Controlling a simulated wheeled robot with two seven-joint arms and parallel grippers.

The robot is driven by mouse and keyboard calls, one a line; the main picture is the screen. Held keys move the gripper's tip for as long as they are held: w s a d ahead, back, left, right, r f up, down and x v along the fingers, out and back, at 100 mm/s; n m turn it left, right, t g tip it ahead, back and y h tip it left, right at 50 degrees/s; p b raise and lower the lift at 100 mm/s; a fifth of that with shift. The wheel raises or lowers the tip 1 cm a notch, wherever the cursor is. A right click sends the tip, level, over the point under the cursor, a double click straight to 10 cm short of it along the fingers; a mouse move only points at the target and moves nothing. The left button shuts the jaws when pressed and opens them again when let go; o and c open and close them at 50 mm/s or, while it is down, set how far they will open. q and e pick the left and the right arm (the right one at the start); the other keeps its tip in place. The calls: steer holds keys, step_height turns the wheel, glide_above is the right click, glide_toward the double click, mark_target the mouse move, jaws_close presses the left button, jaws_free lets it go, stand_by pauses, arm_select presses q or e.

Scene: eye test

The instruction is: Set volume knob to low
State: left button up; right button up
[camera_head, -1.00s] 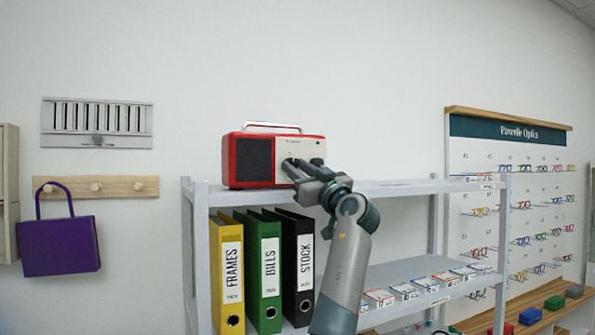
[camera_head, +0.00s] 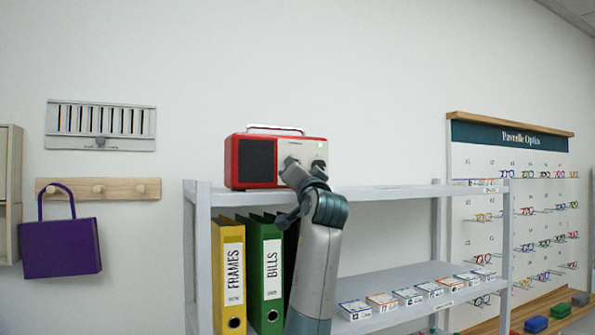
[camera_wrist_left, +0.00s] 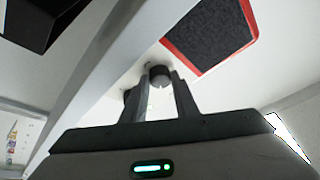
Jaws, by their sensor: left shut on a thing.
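A red radio (camera_head: 233,162) with a dark speaker grille and a pale front panel (camera_head: 311,150) stands on the top shelf in the head view. My left gripper (camera_head: 290,166) is at the panel, just right of the grille. In the left wrist view, my left gripper (camera_wrist_left: 165,75) is shut on a dark round knob (camera_wrist_left: 159,78), the one nearer the grille. A second dark knob (camera_head: 318,166) sits to its right in the head view, free of the gripper. I cannot read which knob is for volume, nor the held knob's setting. My right gripper is not in view.
The grey shelf unit (camera_head: 395,191) holds yellow (camera_head: 230,275) and green (camera_head: 264,270) binders below. Small boxes (camera_head: 383,302) line the middle shelf. The top shelf right of the radio is mostly clear. A purple bag (camera_head: 60,247) hangs at the left.

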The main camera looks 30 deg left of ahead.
arm_select(q)
steer(key=shift+s+r+m+t+h, duration=0.1)
steer(key=shift+m+t+h, duration=0.2)
steer(key=shift+m+h, duration=0.9)
steer(key=shift+m+y, duration=0.4)
steer(key=shift+m, duration=0.1)
steer(key=o, duration=1)
steer(key=shift+o, duration=0.2)
